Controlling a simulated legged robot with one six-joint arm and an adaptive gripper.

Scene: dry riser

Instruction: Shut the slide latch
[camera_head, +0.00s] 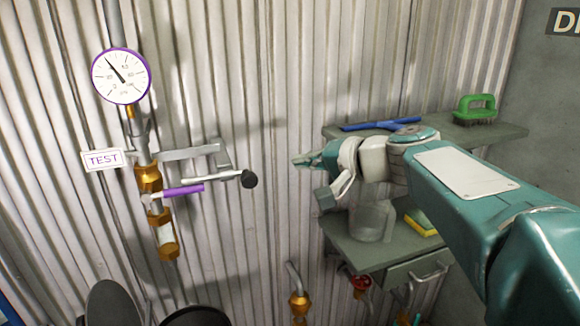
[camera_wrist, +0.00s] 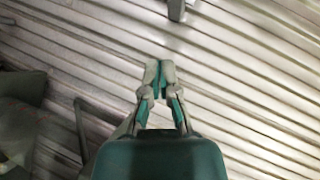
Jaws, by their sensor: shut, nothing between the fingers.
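My gripper (camera_head: 300,160) is shut and empty in front of the corrugated wall, pointing left. It also shows in the wrist view (camera_wrist: 160,68), with its fingertips together. No part is plainly recognisable as the slide latch. A grey bracket (camera_head: 190,152) stands out from the pipe left of my gripper. Below it, a pale rod with a dark round knob (camera_head: 249,179) points right, towards my gripper but apart from it. A small grey metal piece (camera_wrist: 176,10) at the top of the wrist view is cut off by the edge. I cannot tell whether any latch is open or shut.
A pipe carries a gauge (camera_head: 121,76), a TEST tag (camera_head: 103,159), brass fittings (camera_head: 148,178) and a purple handle (camera_head: 183,190). Right of my gripper, shelves (camera_head: 490,133) hold a green brush (camera_head: 475,108), a clear jar (camera_head: 371,221) and a yellow sponge (camera_head: 420,222). A drawer (camera_head: 418,271) hangs below.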

